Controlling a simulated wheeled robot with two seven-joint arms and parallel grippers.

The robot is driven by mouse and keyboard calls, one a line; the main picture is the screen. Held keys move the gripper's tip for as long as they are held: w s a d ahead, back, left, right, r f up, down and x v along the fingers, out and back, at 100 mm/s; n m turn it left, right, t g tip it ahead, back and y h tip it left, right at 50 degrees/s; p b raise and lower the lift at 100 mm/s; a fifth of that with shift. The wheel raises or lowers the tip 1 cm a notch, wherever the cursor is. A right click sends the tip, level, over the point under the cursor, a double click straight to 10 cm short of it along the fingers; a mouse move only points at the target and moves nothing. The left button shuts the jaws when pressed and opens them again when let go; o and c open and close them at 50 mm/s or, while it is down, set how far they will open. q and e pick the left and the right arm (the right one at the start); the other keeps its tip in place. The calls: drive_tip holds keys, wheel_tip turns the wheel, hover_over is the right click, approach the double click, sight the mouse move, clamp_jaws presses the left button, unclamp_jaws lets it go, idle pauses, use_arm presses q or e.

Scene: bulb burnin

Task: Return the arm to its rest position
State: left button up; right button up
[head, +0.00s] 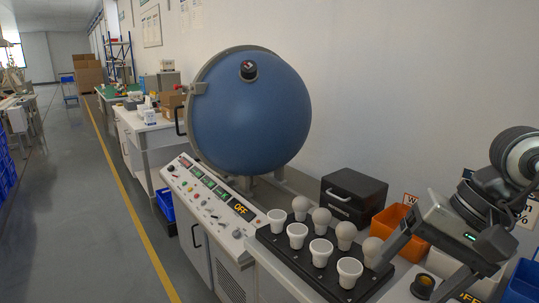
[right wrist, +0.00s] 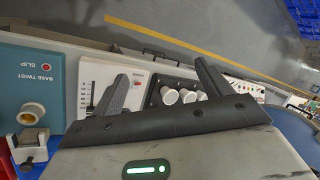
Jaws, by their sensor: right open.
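My right gripper (head: 416,272) is at the lower right of the head view, over the right end of the bench. Its two fingers are spread with nothing between them. A black tray (head: 271,242) holds a row of round bulbs and a row of flared white ones (head: 320,252), all upright. My left gripper is not in view.
A large blue sphere (head: 250,115) stands over a control panel (head: 208,200) reading OFF. A black drawer box (head: 352,198) and an orange bin (head: 397,224) sit behind the tray. The floor aisle at left is clear.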

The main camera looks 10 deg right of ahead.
drive_tip(key=s+a+m+g+y+b, duration=0.1)
drive_tip(key=s+a+m+y+b, duration=0.1)
drive_tip(key=a+m+y, duration=1.3)
drive_tip(key=w+d+f+n+t+h+b, duration=0.15)
drive_tip(key=f+n+t+h, duration=0.35)
drive_tip(key=n, duration=0.7)
drive_tip(key=w+d+f+n+t+h, duration=0.25)
drive_tip(key=f+n+t, duration=0.35)
drive_tip(key=n, duration=0.6)
drive_tip(key=w+d+f+n+t+h+b, duration=0.1)
drive_tip(key=w+f+n+t+h, duration=0.35)
drive_tip(key=n, duration=0.65)
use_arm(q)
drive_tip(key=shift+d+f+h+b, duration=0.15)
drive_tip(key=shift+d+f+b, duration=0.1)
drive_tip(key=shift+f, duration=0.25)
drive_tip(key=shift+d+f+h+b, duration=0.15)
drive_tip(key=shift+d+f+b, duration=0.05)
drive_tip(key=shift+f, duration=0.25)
use_arm(e)
drive_tip(key=s+f+m+g+h, duration=0.2)
drive_tip(key=s+f+m, duration=0.3)
drive_tip(key=f, duration=0.5)
drive_tip(key=s+a+f+m+g+h, duration=0.1)
drive_tip(key=s+f+m+g+h, duration=0.1)
drive_tip(key=s+f+m, duration=0.4)
wheel_tip(320, 180, down, 4)
drive_tip(key=shift+s+a+r+m+g, duration=0.15)
drive_tip(key=shift+s+a+m+g, duration=0.25)
drive_tip(key=shift+g, duration=0.45)
